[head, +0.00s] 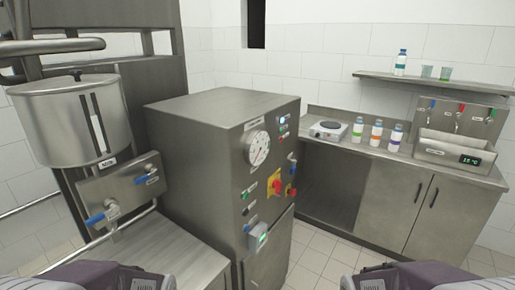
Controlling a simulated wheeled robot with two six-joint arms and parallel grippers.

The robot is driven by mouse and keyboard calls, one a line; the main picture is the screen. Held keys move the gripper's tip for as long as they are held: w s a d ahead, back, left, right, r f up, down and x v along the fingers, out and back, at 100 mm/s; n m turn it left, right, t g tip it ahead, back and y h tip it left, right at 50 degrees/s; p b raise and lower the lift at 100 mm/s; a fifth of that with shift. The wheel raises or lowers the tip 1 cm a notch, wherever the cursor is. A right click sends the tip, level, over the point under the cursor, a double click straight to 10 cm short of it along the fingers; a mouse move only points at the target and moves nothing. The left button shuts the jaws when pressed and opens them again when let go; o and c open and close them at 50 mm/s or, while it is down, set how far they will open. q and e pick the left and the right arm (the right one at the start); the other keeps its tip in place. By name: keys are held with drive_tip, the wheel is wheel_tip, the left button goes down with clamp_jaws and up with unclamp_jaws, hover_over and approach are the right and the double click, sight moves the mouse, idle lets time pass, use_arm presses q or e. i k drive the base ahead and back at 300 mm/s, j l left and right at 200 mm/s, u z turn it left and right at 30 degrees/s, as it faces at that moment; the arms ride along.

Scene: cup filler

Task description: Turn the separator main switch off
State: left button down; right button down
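The separator is probably the steel cabinet (195,140) in the middle of the head view. On its front is a red rotary switch on a yellow plate (273,188), which looks like the main switch. Its exact handle angle and its labels are too small to read. Only purple-grey parts of my two arms show at the bottom left and bottom right edges. Neither gripper is in view, and nothing of mine touches the cabinet.
A steel tank (65,120) with blue-handled valves stands left. A counter (345,147) with bottles and a hot plate stands right. Open floor lies between.

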sight(277, 185)
drive_tip(key=i+l+u, duration=0.15)
drive_tip(key=u, duration=0.2)
drive_tip(key=i+l+u, duration=0.1)
drive_tip(key=l+u, duration=0.45)
drive_tip(key=u, duration=0.2)
drive_tip(key=i, duration=0.05)
